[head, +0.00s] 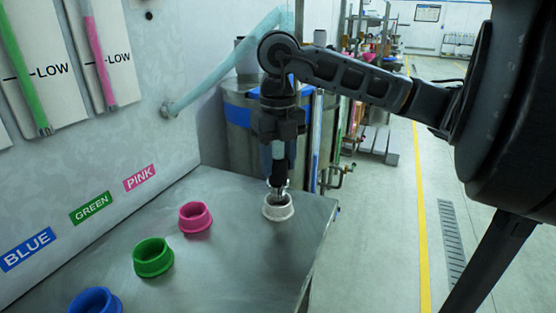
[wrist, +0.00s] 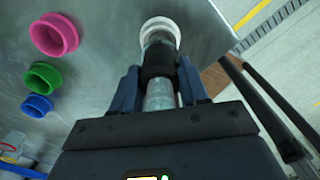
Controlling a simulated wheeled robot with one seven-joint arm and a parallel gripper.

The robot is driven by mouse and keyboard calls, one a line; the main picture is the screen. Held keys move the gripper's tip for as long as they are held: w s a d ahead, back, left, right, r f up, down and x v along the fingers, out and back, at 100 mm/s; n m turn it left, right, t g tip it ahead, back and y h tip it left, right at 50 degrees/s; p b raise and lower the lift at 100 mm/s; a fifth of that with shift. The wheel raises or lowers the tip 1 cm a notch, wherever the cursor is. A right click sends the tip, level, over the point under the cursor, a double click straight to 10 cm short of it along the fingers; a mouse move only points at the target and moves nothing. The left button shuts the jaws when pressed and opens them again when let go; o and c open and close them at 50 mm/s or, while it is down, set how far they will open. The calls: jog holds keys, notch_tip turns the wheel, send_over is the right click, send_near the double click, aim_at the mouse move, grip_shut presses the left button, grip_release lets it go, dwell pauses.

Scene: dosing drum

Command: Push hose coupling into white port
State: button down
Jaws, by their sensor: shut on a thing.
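The white port (head: 278,207) is a short round collar on the steel bench, near its right end. It also shows at the top of the wrist view (wrist: 160,25). My gripper (head: 278,150) points down above it, shut on the hose coupling (head: 279,187). In the wrist view the coupling (wrist: 159,58) sits between my gripper's fingers (wrist: 160,88), with a dark band around it. Its metal tip is at the port's mouth and seems to enter it. How deep it sits is hidden. A pale translucent hose (head: 222,68) runs from the wall up behind my arm.
Pink (head: 195,217), green (head: 153,256) and blue (head: 96,301) ports stand in a row to the left on the bench (head: 235,265). A wall panel with gauges and colour labels is at left. A steel drum (head: 238,115) stands behind the bench. Open floor lies right.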

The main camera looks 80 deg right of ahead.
aim_at(278, 172)
jog(key=shift+f+b, duration=1.7)
jog(key=shift+b, duration=0.7)
jog(key=shift+c, duration=2.4)
grip_release()
jog(key=shift+r, duration=0.1)
jog(key=shift+r+p, duration=1.25)
jog(key=shift+r, duration=2.15)
